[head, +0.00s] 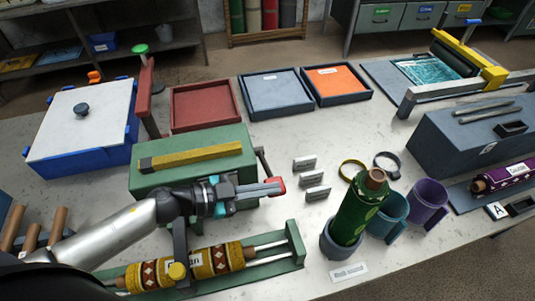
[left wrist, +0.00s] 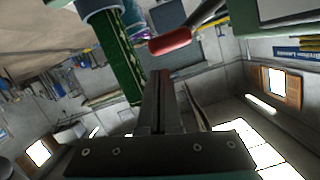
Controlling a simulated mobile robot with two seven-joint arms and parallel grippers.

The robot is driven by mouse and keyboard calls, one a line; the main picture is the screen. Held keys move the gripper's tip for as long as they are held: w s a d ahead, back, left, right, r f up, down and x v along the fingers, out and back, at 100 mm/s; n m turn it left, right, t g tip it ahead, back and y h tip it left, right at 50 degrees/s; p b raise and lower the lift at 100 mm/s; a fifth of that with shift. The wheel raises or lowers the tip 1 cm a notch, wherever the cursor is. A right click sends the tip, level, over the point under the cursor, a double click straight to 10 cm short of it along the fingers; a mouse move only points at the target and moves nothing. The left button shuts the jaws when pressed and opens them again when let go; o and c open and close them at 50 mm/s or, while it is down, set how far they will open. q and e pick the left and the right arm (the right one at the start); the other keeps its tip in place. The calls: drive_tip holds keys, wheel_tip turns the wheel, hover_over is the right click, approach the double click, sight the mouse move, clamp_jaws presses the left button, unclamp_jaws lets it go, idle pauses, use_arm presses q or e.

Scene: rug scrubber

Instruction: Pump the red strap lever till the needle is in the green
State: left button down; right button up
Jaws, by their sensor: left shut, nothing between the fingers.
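The strap lever has a red handle (head: 281,181) on a dark arm at the right end of the green box (head: 225,142). My left gripper (head: 272,189) is shut and empty, its fingertips right beside the red handle in the head view and covering part of it. In the left wrist view the red handle (left wrist: 170,42) lies just past the tips of my shut fingers (left wrist: 160,80), with a small gap in the picture. Whether they touch I cannot tell. I cannot make out a gauge needle or green zone. My right gripper is not in view.
A patterned rolled rug (head: 212,262) lies on a green frame below my arm. Small label stands (head: 313,179) are close right of the lever. Trays (head: 207,104) lie behind the box.

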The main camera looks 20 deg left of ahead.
use_arm(q)
wheel_tip(320, 180, up, 9)
drive_tip(key=p, duration=0.2)
drive_tip(key=shift+r, duration=0.15)
idle(0.7)
